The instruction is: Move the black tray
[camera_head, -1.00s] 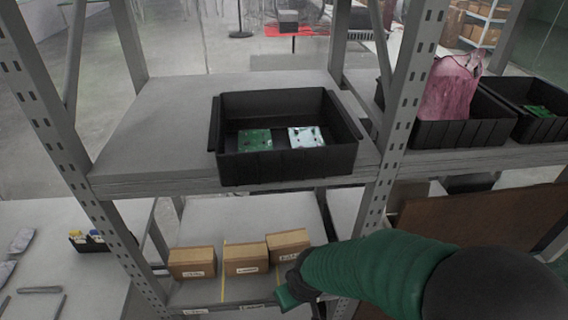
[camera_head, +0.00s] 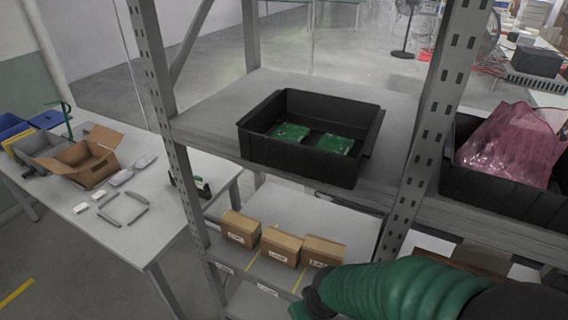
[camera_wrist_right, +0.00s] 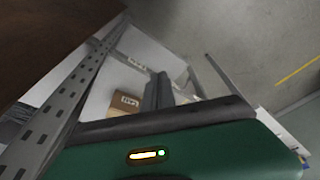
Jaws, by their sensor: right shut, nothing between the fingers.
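The black tray (camera_head: 292,161) sits upright on the upper grey shelf (camera_head: 208,113) in the head view, its front wall close to the shelf's front edge. Two green circuit boards (camera_head: 290,132) lie inside it. My right arm comes in from the lower right, below that shelf. Its hand shows only partly at the bottom of the head view, near the small boxes and apart from the tray. In the right wrist view my right gripper (camera_wrist_right: 158,82) has its dark fingers together with nothing held. The tray does not show there. My left gripper is not in view.
Several cardboard boxes (camera_head: 280,247) stand on the lower shelf. Perforated uprights (camera_head: 428,130) flank the tray's bay. A bin (camera_head: 505,202) with a pink bag stands to the right.

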